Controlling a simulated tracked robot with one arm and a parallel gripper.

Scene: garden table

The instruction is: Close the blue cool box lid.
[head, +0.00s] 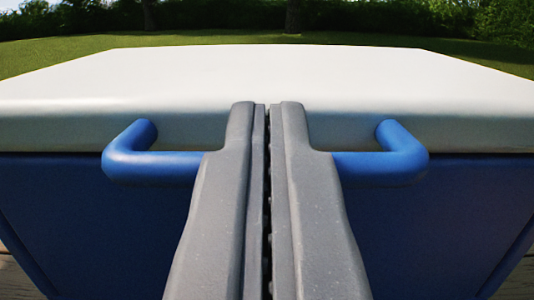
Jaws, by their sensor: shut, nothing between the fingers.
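The blue cool box (100,215) fills the lower part of the head view, with its front wall facing me. Its white lid (270,75) lies flat on top, with only a thin dark line between lid and box. A blue bar handle (155,167) sticks out from the front edge of the lid. My gripper (268,108) is shut and empty, its grey fingers side by side in front of the middle of the handle. The fingers hide the middle of the handle; I cannot tell whether they touch it.
Wooden boards (15,278) show at the lower corners beside the box. Grass (40,58) lies behind it, with dark hedges (215,15) and tree trunks further back. No loose object shows on top of the lid.

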